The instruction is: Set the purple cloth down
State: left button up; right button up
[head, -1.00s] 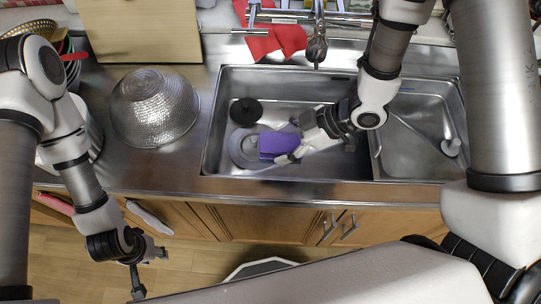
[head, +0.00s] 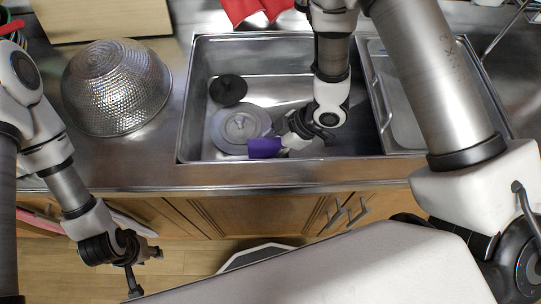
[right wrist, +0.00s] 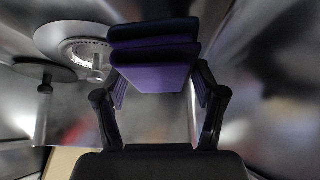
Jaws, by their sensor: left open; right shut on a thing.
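The purple cloth (head: 265,147) is over the front part of the left sink basin. In the right wrist view the folded cloth (right wrist: 155,60) sits between the fingers. My right gripper (head: 286,142) is shut on the cloth. In the head view it partly hides the cloth's right end. Whether the cloth touches the basin floor I cannot tell. My left gripper (head: 146,268) is open and empty, in front of the counter at the lower left.
The left basin (head: 285,75) holds a grey round lid-like piece (head: 236,122) and a black disc (head: 228,90). The right basin (head: 403,105) is beside it. An upturned metal colander (head: 115,85) and a wooden board (head: 100,15) are on the counter at left.

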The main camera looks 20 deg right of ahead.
aim_at(271, 155)
notch_tip(271, 155, down, 4)
jog(key=shift+f, duration=0.1)
jog(key=o, duration=1.6)
jog(key=shift+c, duration=0.2)
jog(key=v, duration=1.2)
jog(key=shift+p, duration=0.3)
jog(key=shift+w, duration=0.1)
